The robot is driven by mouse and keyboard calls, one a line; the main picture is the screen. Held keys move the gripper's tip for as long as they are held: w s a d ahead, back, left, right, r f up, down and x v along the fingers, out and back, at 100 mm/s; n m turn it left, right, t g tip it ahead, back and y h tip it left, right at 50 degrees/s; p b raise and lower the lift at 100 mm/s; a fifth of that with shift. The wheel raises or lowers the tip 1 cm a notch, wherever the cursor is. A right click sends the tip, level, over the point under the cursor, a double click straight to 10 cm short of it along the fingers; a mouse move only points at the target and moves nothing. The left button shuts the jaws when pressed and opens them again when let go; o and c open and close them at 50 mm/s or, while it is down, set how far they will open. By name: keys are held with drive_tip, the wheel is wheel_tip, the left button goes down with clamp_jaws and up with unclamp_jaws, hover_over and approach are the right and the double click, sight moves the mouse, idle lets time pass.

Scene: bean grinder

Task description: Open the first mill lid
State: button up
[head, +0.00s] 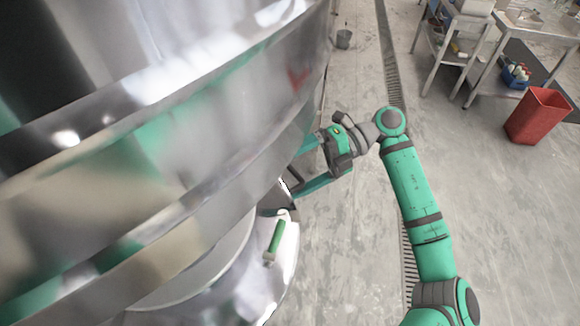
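The mill (190,150) is a large shiny metal drum that fills the left of the head view, very close to the camera. At its lower right is a rounded metal part (285,275) with a green handle (277,238), possibly the lid; I cannot tell for sure. My gripper (298,168) is at the right side of the drum, just above and right of the green handle. Its two green fingers are spread apart and point left toward the metal. The fingertips are partly hidden or merge with reflections, so contact is unclear. I see nothing held between the fingers.
A red bin (538,115) and metal tables (500,50) stand at the upper right. A small bucket (344,38) is on the floor at the top. A drain grate (390,65) crosses the concrete floor. The floor right of my arm is clear.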

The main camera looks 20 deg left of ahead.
drive_tip(key=s+d+r+n+g, duration=0.1)
drive_tip(key=s+r+n+g, duration=0.1)
drive_tip(key=r, duration=0.6)
drive_tip(key=shift+s+d+r+g+y, duration=0.2)
drive_tip(key=shift+s+g+y, duration=0.1)
drive_tip(key=shift+s+g, duration=0.6)
drive_tip(key=w+f+t, duration=0.1)
drive_tip(key=f, duration=0.1)
drive_tip(key=w+a+f+m+t, duration=0.1)
drive_tip(key=f, duration=0.2)
drive_tip(key=w+f+m+t, duration=0.1)
drive_tip(key=f+t, duration=0.1)
drive_tip(key=shift+w+a+f+h, duration=0.1)
drive_tip(key=shift+a+f+h, duration=0.1)
drive_tip(key=shift+f+h, duration=0.2)
drive_tip(key=shift+w+d, duration=2.25)
drive_tip(key=shift+d, duration=0.1)
drive_tip(key=c, duration=0.6)
drive_tip(key=shift+w+d, duration=0.2)
drive_tip(key=shift+c, duration=0.8)
drive_tip(key=shift+w+d, duration=0.1)
drive_tip(key=shift+d, duration=0.05)
drive_tip(key=c, duration=0.5)
drive_tip(key=shift+w+d+f, duration=0.2)
drive_tip(key=shift+w+d, duration=1.5)
drive_tip(key=shift+d, duration=0.15)
drive_tip(key=shift+c, duration=0.2)
